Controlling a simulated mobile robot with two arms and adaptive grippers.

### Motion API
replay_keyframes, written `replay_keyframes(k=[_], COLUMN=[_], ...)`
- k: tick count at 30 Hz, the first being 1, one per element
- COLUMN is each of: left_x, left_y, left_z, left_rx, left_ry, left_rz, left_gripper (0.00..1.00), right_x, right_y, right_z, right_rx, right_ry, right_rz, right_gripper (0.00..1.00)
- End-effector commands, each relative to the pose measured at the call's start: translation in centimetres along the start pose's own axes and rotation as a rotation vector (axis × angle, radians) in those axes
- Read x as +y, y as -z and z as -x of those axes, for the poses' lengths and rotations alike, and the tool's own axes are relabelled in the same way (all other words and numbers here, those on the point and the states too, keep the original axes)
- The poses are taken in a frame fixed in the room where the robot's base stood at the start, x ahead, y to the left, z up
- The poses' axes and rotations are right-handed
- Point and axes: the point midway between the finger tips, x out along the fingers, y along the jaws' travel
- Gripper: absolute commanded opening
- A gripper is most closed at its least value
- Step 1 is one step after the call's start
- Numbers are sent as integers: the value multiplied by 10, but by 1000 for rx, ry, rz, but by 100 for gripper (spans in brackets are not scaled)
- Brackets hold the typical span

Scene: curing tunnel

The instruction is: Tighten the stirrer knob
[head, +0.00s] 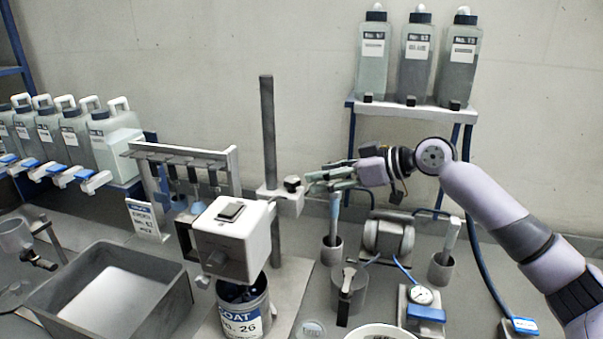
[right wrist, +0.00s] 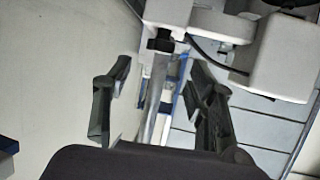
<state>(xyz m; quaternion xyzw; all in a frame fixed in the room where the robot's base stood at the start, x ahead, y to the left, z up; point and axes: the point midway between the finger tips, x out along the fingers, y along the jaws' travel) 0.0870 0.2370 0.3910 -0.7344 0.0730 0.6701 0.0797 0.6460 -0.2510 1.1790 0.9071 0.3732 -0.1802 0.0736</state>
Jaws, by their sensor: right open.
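The stirrer has a white box-shaped head (head: 232,242) over a can labelled 26 (head: 243,308). A clamp block (head: 280,200) joins it to a dark upright post (head: 268,130). A small black knob (head: 292,183) sticks out at the clamp's right side. My right gripper (head: 316,180) is open and reaches in from the right, its fingertips close to the knob. In the right wrist view, my gripper's fingers (right wrist: 160,80) stand apart with nothing held, and a dark knob-like part (right wrist: 160,42) lies ahead between them. Contact is not visible. My left gripper is out of view.
A shelf (head: 400,107) with several bottles stands behind my right arm. A grey tray (head: 165,305) and a row of jugs (head: 113,145) are at left.

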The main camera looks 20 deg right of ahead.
Motion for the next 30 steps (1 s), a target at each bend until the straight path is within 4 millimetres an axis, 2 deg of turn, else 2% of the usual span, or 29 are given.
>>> replay_keyframes(k=[6,12,23,30], left_x=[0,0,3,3], left_y=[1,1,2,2], left_z=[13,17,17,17], left_rx=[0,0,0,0], left_ry=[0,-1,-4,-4], left_rz=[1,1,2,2], left_gripper=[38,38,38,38], right_x=[-1,0,0,0], right_y=[3,0,0,-1], right_z=[-41,-62,-66,-66], right_rx=[0,-1,-1,-1], right_ry=[2,1,0,0], right_rz=[1,-1,0,0], right_gripper=[52,52,51,35])
